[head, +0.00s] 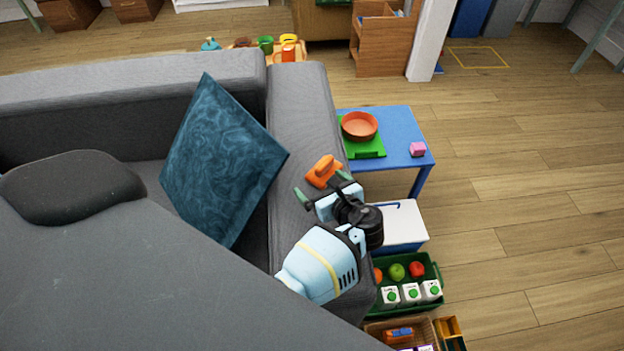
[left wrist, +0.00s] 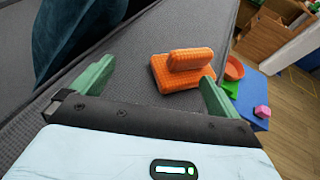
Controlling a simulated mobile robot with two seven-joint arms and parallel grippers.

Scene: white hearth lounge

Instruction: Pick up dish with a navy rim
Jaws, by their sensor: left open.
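I see no dish with a navy rim in either view. A round orange-red dish (head: 360,125) sits on a green mat (head: 367,150) on the blue table; its rim looks orange too. It also shows small in the left wrist view (left wrist: 234,68). My left gripper (head: 322,186) is over the sofa arm, its green fingers spread and empty. An orange block with a raised grip (head: 323,171) lies on the sofa arm just beyond the fingers; it also shows in the left wrist view (left wrist: 182,70). My right gripper is in neither view.
The grey sofa arm (head: 300,105) stands beside the blue table (head: 400,126), which bears a pink block (head: 417,149). A white-topped box (head: 402,222) and a green crate (head: 436,272) with fruit and cartons stand nearby. A teal cushion (head: 222,160) leans on the sofa. Floor at right is clear.

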